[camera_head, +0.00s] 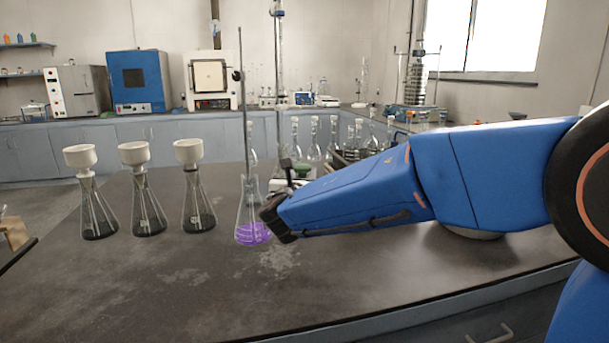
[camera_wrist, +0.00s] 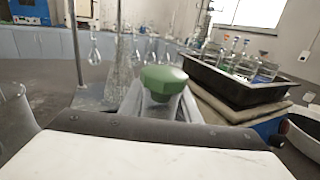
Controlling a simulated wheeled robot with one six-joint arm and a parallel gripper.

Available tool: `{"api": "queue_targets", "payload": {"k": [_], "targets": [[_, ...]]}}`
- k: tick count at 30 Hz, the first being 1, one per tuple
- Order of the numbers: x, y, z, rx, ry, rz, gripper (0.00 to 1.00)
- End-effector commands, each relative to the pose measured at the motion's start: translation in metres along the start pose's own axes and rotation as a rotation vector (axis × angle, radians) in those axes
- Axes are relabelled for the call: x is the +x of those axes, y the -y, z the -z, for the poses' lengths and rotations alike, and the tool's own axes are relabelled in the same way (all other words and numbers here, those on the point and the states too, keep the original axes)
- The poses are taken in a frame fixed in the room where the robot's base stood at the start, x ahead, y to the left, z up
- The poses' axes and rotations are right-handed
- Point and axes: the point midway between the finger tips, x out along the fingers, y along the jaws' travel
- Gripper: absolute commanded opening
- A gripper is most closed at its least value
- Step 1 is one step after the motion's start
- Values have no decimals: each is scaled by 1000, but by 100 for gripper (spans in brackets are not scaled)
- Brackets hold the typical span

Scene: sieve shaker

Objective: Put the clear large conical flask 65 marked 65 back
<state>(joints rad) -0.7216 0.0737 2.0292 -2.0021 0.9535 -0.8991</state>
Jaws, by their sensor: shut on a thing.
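A conical flask (camera_head: 247,213) of clear glass, with purple in its lower part, is upright at the left end of my arm in the head view. My gripper (camera_head: 268,217) is shut at this flask's right side and overlaps it. The fingertips are largely hidden, and I cannot tell whether the flask's base touches the bench. No number 65 is readable on it. In the wrist view the dark front edge of my gripper (camera_wrist: 165,131) hides its grasp. A clear glass shape (camera_wrist: 122,72) rises just beyond it, too blurred to identify.
Three conical flasks with white funnels (camera_head: 145,205) stand left. A tall stand rod (camera_head: 241,105) rises behind the purple flask. A green knob (camera_wrist: 163,80) on a grey device is close ahead. A black tray (camera_wrist: 226,86) with glassware is at right. The front bench (camera_head: 190,295) is clear.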

Motion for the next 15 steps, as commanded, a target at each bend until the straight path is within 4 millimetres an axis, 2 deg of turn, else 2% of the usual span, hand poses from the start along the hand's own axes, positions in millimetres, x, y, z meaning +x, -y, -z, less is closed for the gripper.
{"api": "queue_targets", "payload": {"k": [7, 8, 9, 15], "targets": [[0, 0, 2, 0, 1, 0, 0], [0, 0, 2, -1, 0, 0, 36], [0, 0, 2, 0, 0, 0, 46], [0, 0, 2, 0, 0, 0, 48]]}}
